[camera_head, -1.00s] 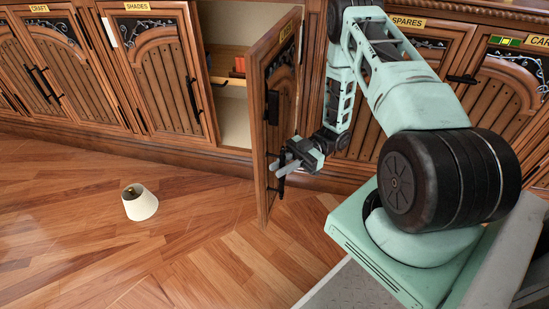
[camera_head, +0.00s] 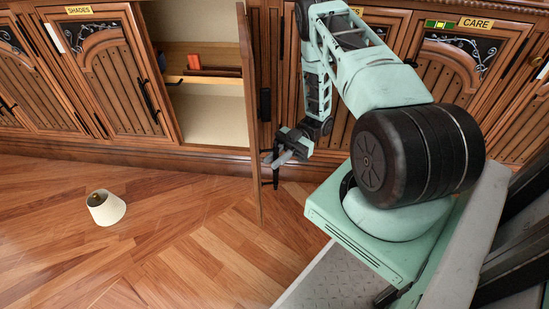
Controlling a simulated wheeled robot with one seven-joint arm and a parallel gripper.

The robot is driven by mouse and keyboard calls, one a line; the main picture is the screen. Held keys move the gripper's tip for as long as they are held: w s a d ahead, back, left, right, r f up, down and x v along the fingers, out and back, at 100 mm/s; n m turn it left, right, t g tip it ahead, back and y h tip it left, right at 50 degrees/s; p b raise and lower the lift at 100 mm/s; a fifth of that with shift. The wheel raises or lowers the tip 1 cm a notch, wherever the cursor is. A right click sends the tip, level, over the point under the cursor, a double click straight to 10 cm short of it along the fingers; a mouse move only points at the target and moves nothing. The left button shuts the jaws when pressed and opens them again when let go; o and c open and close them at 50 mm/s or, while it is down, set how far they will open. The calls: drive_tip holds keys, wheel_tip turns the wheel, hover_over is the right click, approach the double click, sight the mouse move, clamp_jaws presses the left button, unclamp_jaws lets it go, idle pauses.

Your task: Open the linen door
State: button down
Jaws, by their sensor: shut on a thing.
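A wooden cabinet door (camera_head: 249,130) stands open and shows almost edge-on. Its label cannot be read from here, so I cannot confirm that it is the linen door. My gripper (camera_head: 277,162) is at the right side of the door's lower part, shut on its black handle (camera_head: 276,179). The jaws partly hide the handle. The open cabinet (camera_head: 217,120) lies to the left of the door.
A shelf (camera_head: 205,78) inside the cabinet holds orange and dark items. Shut doors labelled SHADES (camera_head: 105,75) and CARE (camera_head: 465,55) flank it. A white lampshade (camera_head: 106,208) lies on the floor at left. The wooden floor in front is otherwise clear.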

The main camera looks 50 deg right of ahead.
drive_tip(key=c, duration=1.4)
unclamp_jaws()
drive_tip(key=shift+c, duration=0.2)
drive_tip(key=d+p, duration=0.1)
drive_tip(key=d, duration=1.1)
drive_tip(key=shift+w, duration=0.25)
drive_tip(key=shift+r+p, duration=0.1)
drive_tip(key=shift+p, duration=0.2)
